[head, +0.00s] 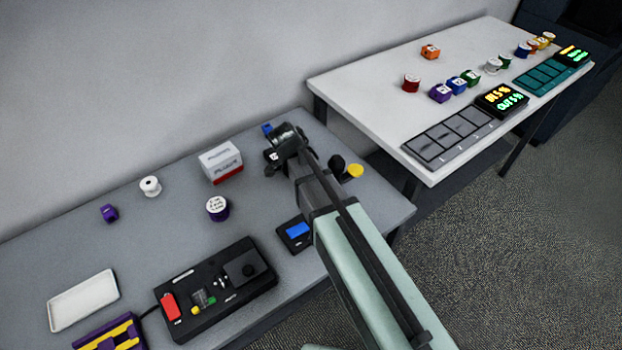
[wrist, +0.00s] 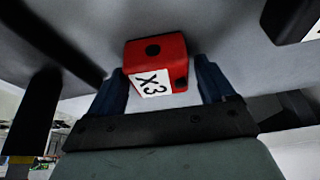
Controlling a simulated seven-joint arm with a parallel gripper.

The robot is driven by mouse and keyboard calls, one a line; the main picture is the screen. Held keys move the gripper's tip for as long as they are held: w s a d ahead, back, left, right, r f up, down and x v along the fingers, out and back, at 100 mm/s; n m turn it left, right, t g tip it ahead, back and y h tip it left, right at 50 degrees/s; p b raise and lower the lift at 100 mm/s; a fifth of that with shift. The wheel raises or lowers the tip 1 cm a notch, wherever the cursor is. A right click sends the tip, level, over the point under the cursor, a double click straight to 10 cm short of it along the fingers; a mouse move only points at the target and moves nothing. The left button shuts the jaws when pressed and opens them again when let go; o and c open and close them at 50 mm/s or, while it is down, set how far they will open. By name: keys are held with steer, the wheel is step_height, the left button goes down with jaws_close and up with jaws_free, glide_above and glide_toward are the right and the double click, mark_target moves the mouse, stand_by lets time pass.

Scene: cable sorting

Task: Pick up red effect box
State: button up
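A red box (wrist: 158,62) with a white label reading "X3" and black round spots is in the wrist view, between and just beyond the fingertips of my gripper (wrist: 163,78). The blue fingers stand on either side of it. A small gap shows at the right finger; the left finger is very close to the box, and contact there is unclear. In the head view my gripper (head: 270,142) is low over the back right of the grey table, and the red box cannot be made out there.
A white and red carton (head: 222,162) stands left of my gripper on the grey table (head: 130,232). A dark spool (head: 217,208), a white spool (head: 150,186) and a purple box (head: 109,213) are further left. A black device (head: 215,288) lies in front. A white table (head: 370,90) stands right.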

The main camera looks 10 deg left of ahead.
steer(key=c, duration=0.9)
steer(key=shift+c, duration=0.2)
